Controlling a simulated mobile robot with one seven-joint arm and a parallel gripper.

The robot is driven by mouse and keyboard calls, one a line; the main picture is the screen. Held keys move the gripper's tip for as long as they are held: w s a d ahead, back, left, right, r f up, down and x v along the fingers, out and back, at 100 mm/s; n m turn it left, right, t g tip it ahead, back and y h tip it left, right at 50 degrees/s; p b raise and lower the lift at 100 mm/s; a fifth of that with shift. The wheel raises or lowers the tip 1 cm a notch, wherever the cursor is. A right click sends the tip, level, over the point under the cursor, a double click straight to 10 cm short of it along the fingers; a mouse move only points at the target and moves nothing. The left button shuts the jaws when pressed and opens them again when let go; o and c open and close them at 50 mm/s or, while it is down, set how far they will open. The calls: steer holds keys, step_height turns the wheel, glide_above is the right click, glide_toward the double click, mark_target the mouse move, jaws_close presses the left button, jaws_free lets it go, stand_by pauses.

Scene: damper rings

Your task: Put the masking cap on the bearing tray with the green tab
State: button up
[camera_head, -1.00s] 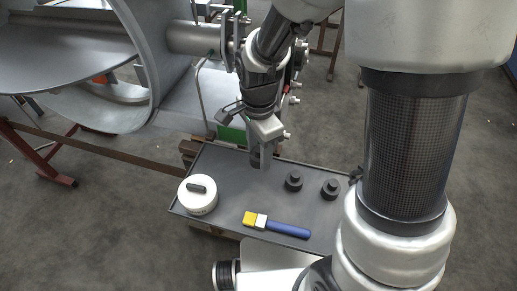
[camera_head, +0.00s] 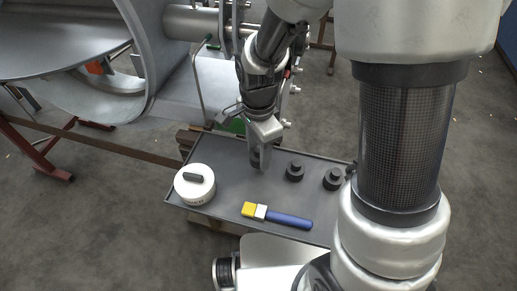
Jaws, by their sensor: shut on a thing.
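My gripper (camera_head: 261,160) points down over the far part of a dark grey tray (camera_head: 228,217). It is shut on a small dark thing (camera_head: 256,153), mostly hidden by the near finger. Its shape is unclear, so I cannot tell for sure that it is the masking cap. I cannot tell whether it touches the tray. Two dark, stepped round pieces (camera_head: 294,172) and (camera_head: 333,179) stand on the tray to the right of my gripper. A green patch (camera_head: 236,126) shows behind my gripper, beyond the tray's far edge. Whatever bears it is largely hidden.
A white round tub (camera_head: 195,187) with a dark bar on top stands at the tray's left end. A brush with a blue handle (camera_head: 289,220) and yellow end lies near the front edge. A large metal cylinder housing (camera_head: 140,60) stands behind left. The tray's middle is clear.

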steer(key=shift+f, duration=0.1)
stand_by(0.3)
steer(key=shift+f+b, duration=0.5)
steer(key=shift+f, duration=0.2)
steer(key=shift+f, duration=0.25)
steer(key=o, duration=1.5)
step_height(320, 180, up, 18)
steer(key=p, duration=0.3)
steer(key=shift+f+p, duration=0.25)
steer(key=shift+p, duration=0.1)
